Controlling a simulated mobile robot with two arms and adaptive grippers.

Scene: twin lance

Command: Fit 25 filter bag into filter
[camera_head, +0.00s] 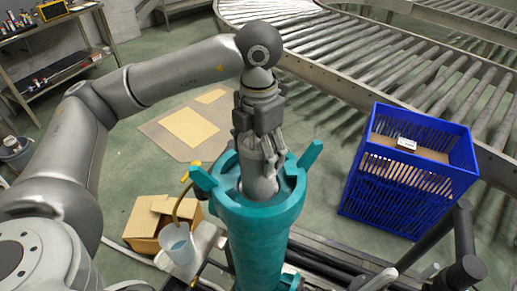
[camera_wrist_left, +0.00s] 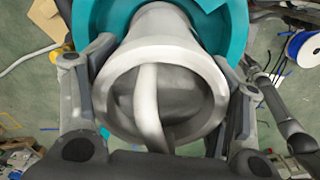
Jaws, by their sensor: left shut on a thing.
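The filter (camera_head: 262,225) is a teal upright cylinder with an open top and lugs around its rim, in the middle of the head view. My left gripper (camera_head: 262,155) points down over its mouth and is shut on the grey-white filter bag (camera_head: 259,184). The bag's lower part is inside the filter mouth and hidden by the wall. In the left wrist view, the bag's pale ring (camera_wrist_left: 205,65) and curved strap sit between my two fingers. The teal filter (camera_wrist_left: 92,18) shows behind it. How deep the bag sits is hard to tell. My right gripper is not in view.
A blue slatted crate (camera_head: 395,190) stands to the right, beside a roller conveyor (camera_head: 420,70). A cardboard box (camera_head: 148,222) and a clear bucket (camera_head: 179,246) are left of the filter. A shelf with tools (camera_head: 50,70) is at the back left.

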